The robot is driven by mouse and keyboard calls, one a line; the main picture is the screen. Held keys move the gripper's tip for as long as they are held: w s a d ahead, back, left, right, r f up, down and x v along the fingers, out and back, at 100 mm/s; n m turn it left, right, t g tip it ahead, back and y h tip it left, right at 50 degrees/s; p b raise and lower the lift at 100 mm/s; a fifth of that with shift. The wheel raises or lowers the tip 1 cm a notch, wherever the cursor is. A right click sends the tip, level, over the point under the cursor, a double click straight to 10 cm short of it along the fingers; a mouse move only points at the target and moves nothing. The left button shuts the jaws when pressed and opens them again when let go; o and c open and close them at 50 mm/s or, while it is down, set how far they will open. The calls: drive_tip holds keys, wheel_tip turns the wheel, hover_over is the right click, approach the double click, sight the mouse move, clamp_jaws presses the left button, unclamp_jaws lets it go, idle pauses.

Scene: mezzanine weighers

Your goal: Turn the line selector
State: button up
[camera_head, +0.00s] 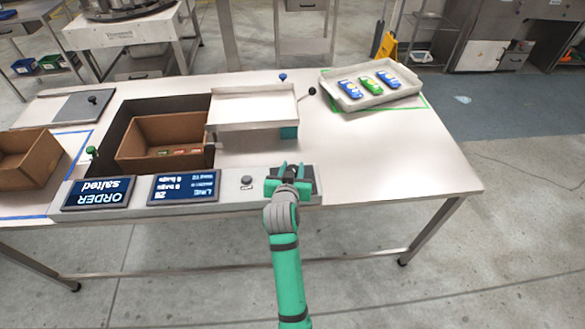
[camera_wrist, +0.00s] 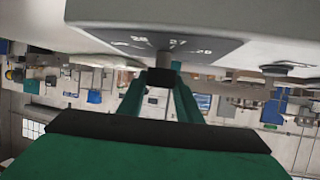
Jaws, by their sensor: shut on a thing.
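The line selector is a small grey knob (camera_wrist: 164,60) on a dark dial plate marked 28, 27 and 26 in the wrist view. The plate (camera_head: 306,180) shows partly at the right end of the console in the head view, with the knob hidden by my gripper. My gripper (camera_head: 291,172) has green fingers and reaches the console from the front. In the wrist view its dark fingertips (camera_wrist: 159,80) are shut on the knob. I cannot read which mark the knob points to.
The console carries a round button (camera_head: 247,180), a LINE screen (camera_head: 184,187) and an ORDER screen (camera_head: 98,194). Behind are a brown box (camera_head: 135,133) holding small packets and a raised metal tray (camera_head: 255,107). A tray of bags (camera_head: 405,95) stands back right. The table's right front is clear.

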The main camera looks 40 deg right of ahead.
drive_tip(key=n+t+y, duration=0.2)
drive_tip(key=n+y, duration=0.1)
drive_tip(key=n, duration=0.1)
drive_tip(key=shift+d+t+y, duration=0.1)
drive_tip(key=shift+t+y, duration=0.2)
drive_tip(key=shift+y, duration=0.1)
drive_tip(key=shift+n+t+y, duration=0.4)
drive_tip(key=shift+n+y, duration=0.8)
drive_tip(key=shift+y, duration=0.2)
drive_tip(key=shift+n+y, duration=0.3)
drive_tip(key=shift+y, duration=0.1)
drive_tip(key=o, duration=1)
drive_tip(key=shift+o, duration=0.2)
drive_tip(key=v, duration=1.1)
drive_tip(key=shift+w, duration=0.1)
